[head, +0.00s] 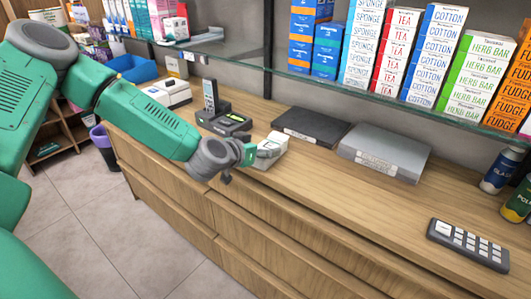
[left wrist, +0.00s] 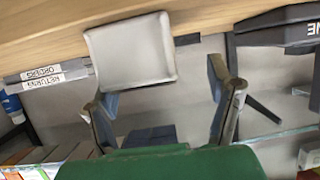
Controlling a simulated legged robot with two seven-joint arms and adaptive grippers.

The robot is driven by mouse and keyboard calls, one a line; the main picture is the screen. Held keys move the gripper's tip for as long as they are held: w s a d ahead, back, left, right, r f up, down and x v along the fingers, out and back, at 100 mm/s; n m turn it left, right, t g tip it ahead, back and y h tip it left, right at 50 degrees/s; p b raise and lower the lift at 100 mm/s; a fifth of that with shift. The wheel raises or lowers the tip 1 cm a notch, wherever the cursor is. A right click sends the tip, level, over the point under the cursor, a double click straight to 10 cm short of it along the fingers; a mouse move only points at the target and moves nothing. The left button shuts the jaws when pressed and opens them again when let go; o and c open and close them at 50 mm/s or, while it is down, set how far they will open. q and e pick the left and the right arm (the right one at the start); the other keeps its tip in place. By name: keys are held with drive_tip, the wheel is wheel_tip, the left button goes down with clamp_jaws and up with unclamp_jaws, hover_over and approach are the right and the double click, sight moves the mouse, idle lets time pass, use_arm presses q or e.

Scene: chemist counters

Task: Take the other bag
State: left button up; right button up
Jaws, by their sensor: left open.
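My left gripper (head: 258,153) is over the counter, beside a small pale block-like object (head: 270,150) with a dark patch on its side. In the left wrist view my left gripper (left wrist: 165,98) has its two fingers spread, with nothing held between them. There a pale, rounded-corner object (left wrist: 130,50) lies on the counter ahead of the fingers, nearer the left one. It looks like the same object; I cannot tell whether it is a bag. No clear bag shows on the counter. My right gripper is not in view.
On the wooden counter (head: 330,205) are a black tray (head: 310,127), a grey tray (head: 383,152), a phone on a dark base (head: 222,118) and a calculator (head: 468,243). A glass shelf (head: 340,85) with boxes overhangs the back. The counter's front middle is clear.

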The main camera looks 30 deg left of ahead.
sight(269, 146)
use_arm(q)
drive_tip(key=w+d, duration=0.1)
drive_tip(key=w+d+f, duration=0.1)
drive_tip(key=w, duration=0.1)
drive_tip(key=shift+a, duration=0.3)
drive_tip(key=shift+c, duration=0.8)
drive_tip(key=shift+a+f, duration=0.2)
drive_tip(key=shift+a, duration=0.4)
drive_tip(key=c, duration=1.2)
drive_tip(key=shift+d, duration=0.1)
